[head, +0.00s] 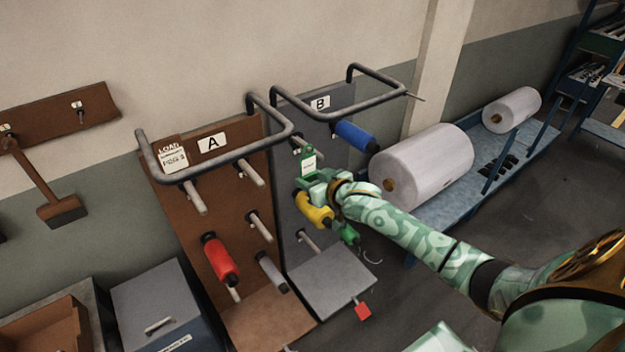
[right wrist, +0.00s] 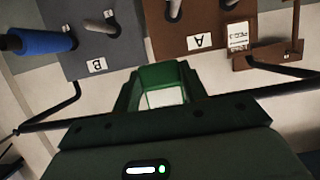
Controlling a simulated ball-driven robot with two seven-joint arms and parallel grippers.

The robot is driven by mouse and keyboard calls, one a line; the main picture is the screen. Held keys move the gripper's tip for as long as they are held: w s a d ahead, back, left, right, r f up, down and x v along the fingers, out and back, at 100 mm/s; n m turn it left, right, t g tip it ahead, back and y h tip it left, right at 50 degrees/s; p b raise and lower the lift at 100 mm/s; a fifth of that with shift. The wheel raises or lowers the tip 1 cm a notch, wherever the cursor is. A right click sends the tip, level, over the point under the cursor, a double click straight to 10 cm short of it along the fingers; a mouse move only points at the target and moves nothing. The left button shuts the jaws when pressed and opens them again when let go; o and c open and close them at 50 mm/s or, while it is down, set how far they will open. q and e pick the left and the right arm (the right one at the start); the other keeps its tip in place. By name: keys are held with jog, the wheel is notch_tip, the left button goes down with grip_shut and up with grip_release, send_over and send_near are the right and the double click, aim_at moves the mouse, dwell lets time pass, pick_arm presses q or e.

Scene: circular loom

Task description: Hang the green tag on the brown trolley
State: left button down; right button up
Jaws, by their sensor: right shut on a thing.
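The green tag (head: 307,162) has a white label and stands upright in my right gripper (head: 318,180). It also shows between the fingers in the right wrist view (right wrist: 162,76). The gripper is shut on it, in front of the grey trolley B's panel (head: 287,203). The brown trolley (head: 223,207), marked A, stands to the left, apart from the tag. Its grey bar handle (head: 228,160) runs across its top, and a white load card (head: 174,155) hangs at its upper left. The brown panel also shows in the right wrist view (right wrist: 200,20). My left gripper is out of view.
The brown trolley bears a red spool (head: 220,260) and bare pegs. Trolley B bears blue (head: 355,136), yellow (head: 314,209) and green spools near my right arm. White rolls (head: 430,165) lie on a blue rack at right.

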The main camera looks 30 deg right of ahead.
jog(key=shift+w, duration=0.2)
jog(key=shift+f, duration=0.3)
jog(key=o, duration=1.1)
jog(key=shift+o, duration=0.2)
jog(key=p+v, duration=0.5)
jog(key=v, duration=0.4)
jog(key=shift+f+p, duration=0.3)
jog(key=shift+p, duration=0.1)
